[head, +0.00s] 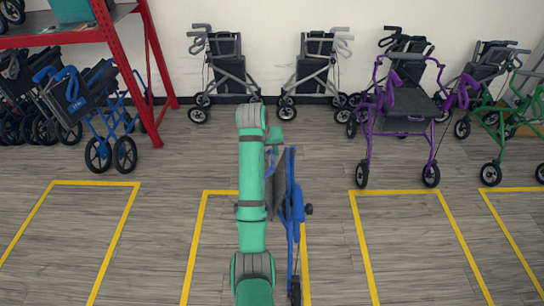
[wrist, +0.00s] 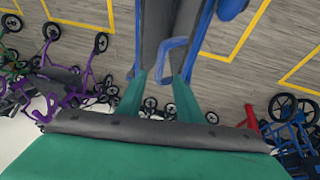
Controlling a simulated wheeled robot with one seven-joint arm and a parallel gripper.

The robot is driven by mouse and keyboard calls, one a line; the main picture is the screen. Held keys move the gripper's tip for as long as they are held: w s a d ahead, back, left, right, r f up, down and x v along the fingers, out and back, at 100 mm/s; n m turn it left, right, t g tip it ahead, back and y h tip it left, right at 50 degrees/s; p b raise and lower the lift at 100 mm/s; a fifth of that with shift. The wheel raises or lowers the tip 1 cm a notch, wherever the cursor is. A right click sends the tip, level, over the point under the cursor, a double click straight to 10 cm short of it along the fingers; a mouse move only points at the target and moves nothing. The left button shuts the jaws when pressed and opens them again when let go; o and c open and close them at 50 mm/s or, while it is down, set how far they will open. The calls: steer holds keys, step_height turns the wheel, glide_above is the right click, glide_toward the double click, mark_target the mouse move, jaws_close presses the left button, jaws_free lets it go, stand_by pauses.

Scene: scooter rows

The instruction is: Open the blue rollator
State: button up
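The blue rollator (head: 296,205) stands folded narrow in a yellow-outlined bay in the lower middle of the head view, partly hidden behind my arm. In the wrist view its blue frame (wrist: 198,42) and dark seat panels run down from the top edge. A blue loop (wrist: 168,62) hangs between the panels. My gripper (wrist: 160,82) has its two teal fingers apart on either side of this loop, with a gap visible between them. I cannot tell whether either finger touches the rollator. In the head view the fingertips are hidden.
A red shelf (head: 150,75) stands at left with folded blue rollators (head: 90,110) beneath it. Grey rollators (head: 225,65) line the back wall. A purple rollator (head: 400,105) and a green one (head: 508,115) stand at right. The neighbouring yellow bays (head: 75,235) are empty.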

mark_target(272, 159)
steer(key=x, duration=0.6)
steer(key=shift+w+f, duration=0.15)
steer(key=shift+f, duration=0.15)
steer(key=shift+w+d, duration=0.15)
steer(key=shift+f, duration=0.1)
steer(key=shift+c, duration=0.2)
jaws_close()
